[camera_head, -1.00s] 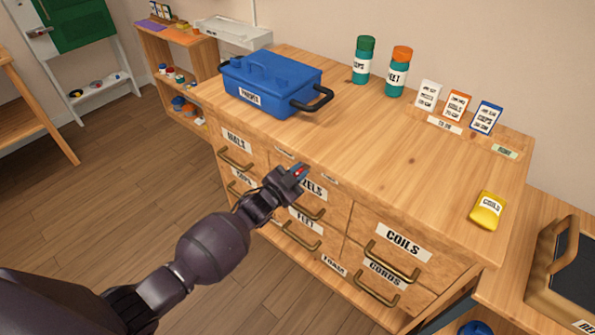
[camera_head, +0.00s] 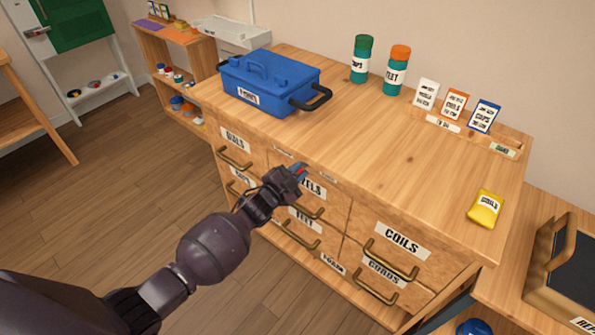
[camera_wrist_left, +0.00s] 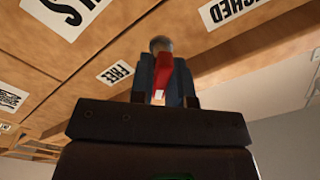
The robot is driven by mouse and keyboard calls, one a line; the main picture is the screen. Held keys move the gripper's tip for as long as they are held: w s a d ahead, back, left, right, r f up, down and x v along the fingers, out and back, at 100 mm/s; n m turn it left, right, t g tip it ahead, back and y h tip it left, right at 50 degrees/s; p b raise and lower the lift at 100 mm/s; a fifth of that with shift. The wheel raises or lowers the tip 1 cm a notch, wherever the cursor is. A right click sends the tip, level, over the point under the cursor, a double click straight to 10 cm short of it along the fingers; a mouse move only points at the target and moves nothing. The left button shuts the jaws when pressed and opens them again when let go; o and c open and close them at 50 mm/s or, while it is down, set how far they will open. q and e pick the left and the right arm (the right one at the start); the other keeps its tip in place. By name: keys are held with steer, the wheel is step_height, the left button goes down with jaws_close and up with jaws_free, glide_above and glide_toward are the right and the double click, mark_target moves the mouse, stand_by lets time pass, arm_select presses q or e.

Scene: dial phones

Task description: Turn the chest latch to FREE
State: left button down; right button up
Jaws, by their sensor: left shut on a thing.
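The wooden drawer chest (camera_head: 385,205) stands in the middle of the head view. My left gripper (camera_head: 299,172) is at its front, just under the top edge. In the left wrist view my left gripper (camera_wrist_left: 163,85) is shut on the red latch (camera_wrist_left: 162,75), whose rounded grey end (camera_wrist_left: 160,44) sticks out past the fingers. An upside-down FREE label (camera_wrist_left: 115,73) is on the wood to the left of the latch. Another label ending in "CHED" (camera_wrist_left: 235,10) is to the right, partly cut off. The fingers hide part of the latch. My right gripper is not in view.
A blue lidded box (camera_head: 268,82) and two green bottles (camera_head: 361,60) stand on the chest top, with several cards behind and a yellow packet (camera_head: 485,208) at the right. Drawer handles (camera_head: 390,262) stick out below. The middle of the top is clear.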

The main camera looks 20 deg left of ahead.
arm_select(q)
steer(key=c, duration=1.4)
jaws_free()
steer(key=shift+c, duration=0.2)
steer(key=shift+s, duration=0.1)
steer(key=p+v, duration=0.1)
steer(key=v, duration=0.9)
steer(key=shift+s+a+p, duration=0.2)
steer(key=shift+s+p, duration=0.15)
steer(key=shift+p, duration=0.05)
